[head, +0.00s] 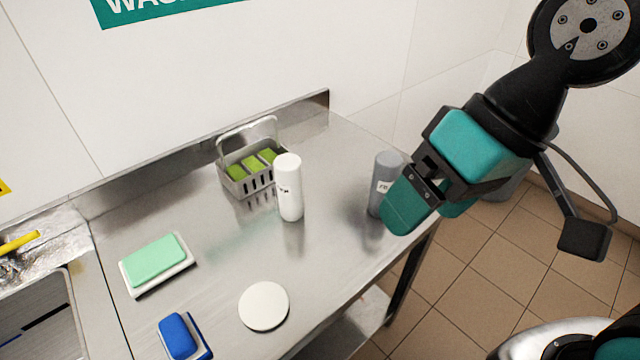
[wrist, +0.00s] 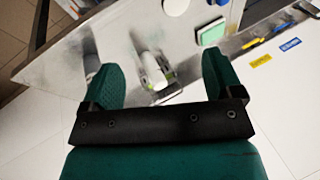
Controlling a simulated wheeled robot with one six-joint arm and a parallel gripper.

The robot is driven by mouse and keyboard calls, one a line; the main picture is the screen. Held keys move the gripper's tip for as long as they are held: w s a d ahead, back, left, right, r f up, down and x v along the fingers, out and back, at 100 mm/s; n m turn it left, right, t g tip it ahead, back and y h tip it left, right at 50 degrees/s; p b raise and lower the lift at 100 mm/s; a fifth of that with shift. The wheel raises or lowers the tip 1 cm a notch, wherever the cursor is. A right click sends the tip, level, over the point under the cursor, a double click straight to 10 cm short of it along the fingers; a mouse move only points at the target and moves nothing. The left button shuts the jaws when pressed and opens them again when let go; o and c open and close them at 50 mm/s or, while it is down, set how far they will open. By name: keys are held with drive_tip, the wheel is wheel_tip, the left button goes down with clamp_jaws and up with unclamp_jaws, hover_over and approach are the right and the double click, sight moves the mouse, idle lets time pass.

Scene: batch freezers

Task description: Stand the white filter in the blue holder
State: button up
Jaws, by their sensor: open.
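My gripper (head: 428,212) has teal fingers, spread open and empty, above the counter's right edge. It is to the right of the white cylinder and clear of it.
A grey labelled cylinder (head: 385,180) stands partly behind my gripper, near the right edge. A grey basket (head: 253,184) with green blocks stands behind the white cylinder. A white disc (head: 264,306) and a green pad on a white tray (head: 185,262) lie nearer. A sink (head: 40,315) is left.

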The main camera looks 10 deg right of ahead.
drive_tip(key=w+a+f+m+t+y+b, duration=0.1)
drive_tip(key=w+a+f+m+y+b, duration=0.1)
drive_tip(key=w+f+m+b, duration=0.35)
drive_tip(key=m+t+y, duration=0.3)
drive_tip(key=m+t, duration=0.4)
drive_tip(key=m, duration=1.9)
approach(298, 180)
drive_tip(key=shift+n+t, duration=0.25)
drive_tip(key=shift+t, duration=0.05)
drive_tip(key=x, duration=0.3)
drive_tip(key=p+x, duration=0.1)
drive_tip(key=x, duration=0.3)
drive_tip(key=shift+s+f, duration=0.15)
drive_tip(key=shift+f, duration=0.2)
drive_tip(key=shift+p+x, duration=1.05)
drive_tip(key=shift+x, duration=1.7)
drive_tip(key=shift+r, duration=0.2)
drive_tip(key=c, duration=1.3)
